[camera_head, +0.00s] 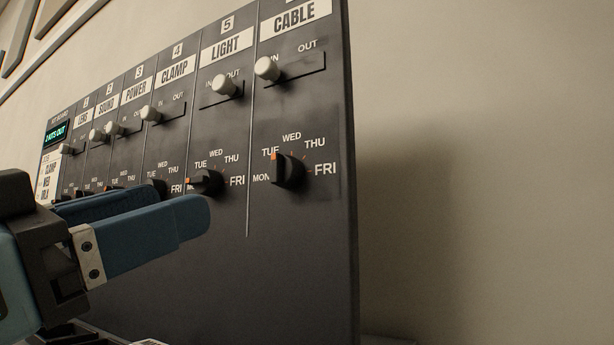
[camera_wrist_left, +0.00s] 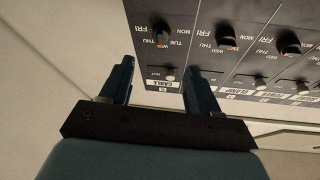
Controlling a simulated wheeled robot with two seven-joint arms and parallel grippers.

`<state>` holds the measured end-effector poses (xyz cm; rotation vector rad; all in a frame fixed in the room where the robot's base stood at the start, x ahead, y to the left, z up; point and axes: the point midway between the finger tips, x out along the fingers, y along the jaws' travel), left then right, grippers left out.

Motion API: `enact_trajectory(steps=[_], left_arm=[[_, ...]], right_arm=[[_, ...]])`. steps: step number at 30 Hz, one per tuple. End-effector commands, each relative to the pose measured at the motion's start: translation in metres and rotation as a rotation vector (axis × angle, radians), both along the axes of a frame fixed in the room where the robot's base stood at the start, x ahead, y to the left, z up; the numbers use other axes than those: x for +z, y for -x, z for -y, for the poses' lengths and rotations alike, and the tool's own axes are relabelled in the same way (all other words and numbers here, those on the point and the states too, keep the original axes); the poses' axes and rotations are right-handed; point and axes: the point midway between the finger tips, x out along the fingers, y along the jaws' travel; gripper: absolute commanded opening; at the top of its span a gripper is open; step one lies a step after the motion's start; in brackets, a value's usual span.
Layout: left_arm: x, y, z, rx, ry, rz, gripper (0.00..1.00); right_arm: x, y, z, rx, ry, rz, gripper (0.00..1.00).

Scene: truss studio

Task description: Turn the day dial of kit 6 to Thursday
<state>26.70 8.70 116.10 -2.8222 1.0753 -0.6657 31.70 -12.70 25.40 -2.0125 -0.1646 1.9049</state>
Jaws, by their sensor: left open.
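Kit 6 is the CABLE column at the right end of the dark board (camera_head: 300,240). Its black day dial (camera_head: 290,171) has an orange mark at its upper left, by TUE; THU is printed at its upper right. The dial also shows upside down in the left wrist view (camera_wrist_left: 161,33). My left gripper (camera_head: 178,203) is open and empty, left of and a little below this dial in the head view, apart from it. In the left wrist view its two fingers (camera_wrist_left: 160,88) stand either side of the CABLE label, with the dial beyond them. My right gripper is not in view.
The LIGHT dial (camera_head: 206,182) is the neighbour on the left, close to my left fingertips in the picture. White slider knobs, such as the CABLE knob (camera_head: 267,69), stick out above the dials. Right of the board is bare wall (camera_head: 470,180).

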Motion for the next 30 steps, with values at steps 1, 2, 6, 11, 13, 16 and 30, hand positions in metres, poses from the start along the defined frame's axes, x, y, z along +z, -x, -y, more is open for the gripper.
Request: enact_trajectory(steps=[1,2,6,11,13,16,30], left_arm=[[0.004,-0.005,0.005,0.000,-0.001,-0.002,0.61],[0.006,-0.009,0.008,0.001,-0.002,-0.002,0.61],[0.019,-0.031,0.028,0.001,-0.004,-0.003,0.61],[0.033,-0.056,0.052,0.002,-0.003,-0.004,0.61],[0.038,-0.065,0.061,0.003,-0.002,-0.002,0.61],[0.044,-0.076,0.072,0.003,-0.002,-0.003,0.61],[0.049,-0.087,0.084,0.000,0.000,0.000,0.61]], right_arm=[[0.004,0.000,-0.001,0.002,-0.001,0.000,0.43],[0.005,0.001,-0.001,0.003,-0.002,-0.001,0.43],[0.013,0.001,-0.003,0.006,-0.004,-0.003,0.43],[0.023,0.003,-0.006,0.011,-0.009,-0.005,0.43],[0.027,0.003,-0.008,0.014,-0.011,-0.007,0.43],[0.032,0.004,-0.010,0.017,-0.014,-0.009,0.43],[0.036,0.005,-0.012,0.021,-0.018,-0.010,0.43]])
